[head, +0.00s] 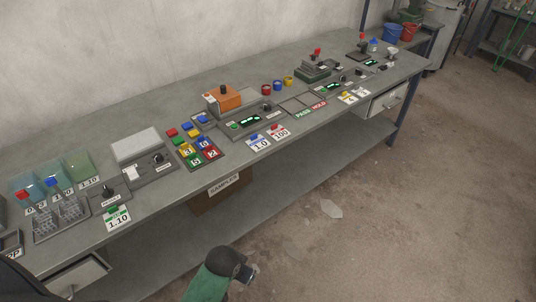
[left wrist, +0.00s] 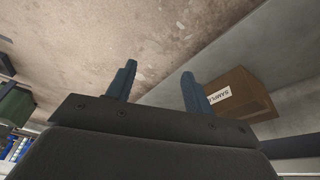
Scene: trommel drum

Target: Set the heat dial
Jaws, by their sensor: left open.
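Several control boxes with black knobs stand along the grey workbench (head: 330,135). One knob (head: 105,191) is at the near left, beside the green 1.10 card. Another knob (head: 158,158) is on the panel by the pale grey block. A third knob (head: 266,106) is beside a green lit display. Their labels are too small to read, so I cannot tell which is the heat dial. My left gripper (left wrist: 158,84) is open and empty in the left wrist view, its two fingers apart. No knob shows there. My right gripper is not identifiable.
A brown SAMPLES box (head: 222,193) sits under the bench and also shows in the left wrist view (left wrist: 238,97). An orange box (head: 222,100), coloured blocks and cards crowd the benchtop. An open drawer (head: 78,276) juts out at the near left. The floor in front is mostly clear.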

